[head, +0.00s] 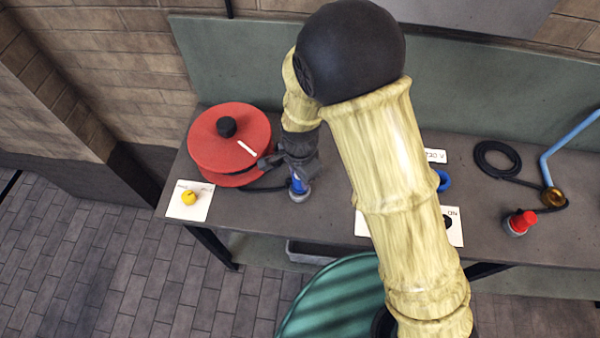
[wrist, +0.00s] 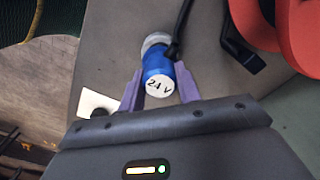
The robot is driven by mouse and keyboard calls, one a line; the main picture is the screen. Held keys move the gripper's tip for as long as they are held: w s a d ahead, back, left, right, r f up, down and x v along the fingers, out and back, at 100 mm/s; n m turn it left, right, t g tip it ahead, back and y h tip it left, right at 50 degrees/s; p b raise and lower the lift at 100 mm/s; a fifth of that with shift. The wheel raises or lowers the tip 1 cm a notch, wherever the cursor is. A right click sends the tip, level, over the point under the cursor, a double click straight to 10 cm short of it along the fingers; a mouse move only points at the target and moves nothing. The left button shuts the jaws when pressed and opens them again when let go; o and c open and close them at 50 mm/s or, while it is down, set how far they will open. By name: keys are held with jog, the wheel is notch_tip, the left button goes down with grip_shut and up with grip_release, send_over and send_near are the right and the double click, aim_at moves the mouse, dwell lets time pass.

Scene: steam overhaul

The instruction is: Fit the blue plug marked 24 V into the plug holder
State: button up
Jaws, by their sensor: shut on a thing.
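The blue plug (head: 299,186), with a grey end, is at the front right of the red reel in the head view. In the wrist view the blue plug (wrist: 157,65) shows its white face marked 24 V. My gripper (wrist: 160,88) is shut on it, one purple finger on each side. In the head view my gripper (head: 297,160) is above the plug. I cannot tell whether the plug touches the bench. A blue ring (head: 444,180) shows partly behind my arm; I cannot tell if it is the plug holder.
The red reel (head: 222,140) and a yellow knob (head: 189,198) on a white card are at left on the grey bench (head: 330,190). A red plug (head: 522,221), a coiled black cable (head: 493,158) and a blue pipe (head: 570,135) are at right. My arm hides the bench's middle.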

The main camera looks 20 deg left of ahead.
jog(key=shift+f+b, duration=0.65)
jog(key=shift+f, duration=0.55)
jog(key=o, duration=1.1)
jog(key=shift+o, duration=0.2)
jog(key=shift+r, duration=0.1)
notch_tip(320, 180, up, 17)
jog(key=b, duration=0.1)
jog(key=shift+r, duration=0.15)
jog(key=w+d+n, duration=0.1)
jog(key=w+d, duration=0.2)
jog(key=d, duration=0.5)
jog(key=w+d+n, duration=0.1)
jog(key=w+d, duration=0.1)
jog(key=d, duration=0.5)
jog(key=s+d+f+n+t, duration=0.1)
jog(key=d+n, duration=0.1)
jog(key=d, duration=0.6)
jog(key=s+d+f+n+t, duration=0.1)
jog(key=s+d, duration=0.1)
jog(key=d, duration=0.7)
jog(key=shift+d+n+t, duration=0.2)
jog(key=shift+n+t, duration=0.1)
jog(key=shift+n, duration=0.1)
